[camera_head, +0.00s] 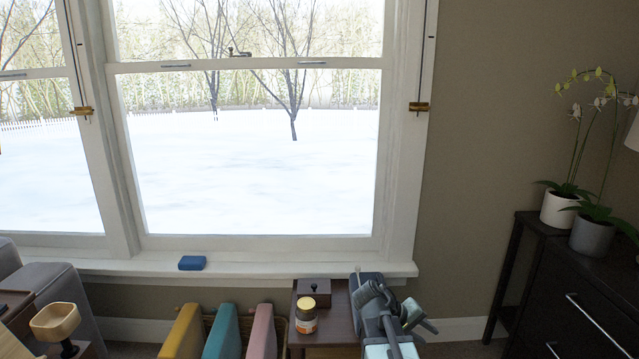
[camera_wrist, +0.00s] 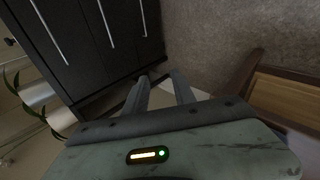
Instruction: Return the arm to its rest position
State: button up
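My arm (camera_head: 376,305) is folded low at the bottom centre of the head view, grey with pale teal parts. My gripper (camera_head: 420,318) shows small at its right side, in front of the wall. In the wrist view, two grey fingers of my gripper (camera_wrist: 161,80) stand apart with a gap between them. Nothing is held between them. The pale body of the wrist, with a small lit indicator, fills the bottom of that view.
A brown side table (camera_head: 330,328) bears a jar (camera_head: 306,316) and a dark box (camera_head: 314,291) just left of my arm. A blue block (camera_head: 192,263) lies on the windowsill. A dark cabinet (camera_head: 575,300) with potted orchids stands right; it shows in the wrist view (camera_wrist: 85,45).

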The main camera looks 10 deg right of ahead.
jog(key=s+a+f+y, duration=0.25)
jog(key=a+y, duration=0.25)
jog(key=a, duration=0.8)
jog(key=s+a+f+y, duration=0.1)
jog(key=a+f+y, duration=0.35)
jog(key=a, duration=0.85)
notch_tip(320, 180, up, 39)
jog(key=p, duration=3.8)
jog(key=shift+f+p, duration=0.2)
jog(key=shift+p, duration=0.1)
jog(key=shift+d, duration=0.1)
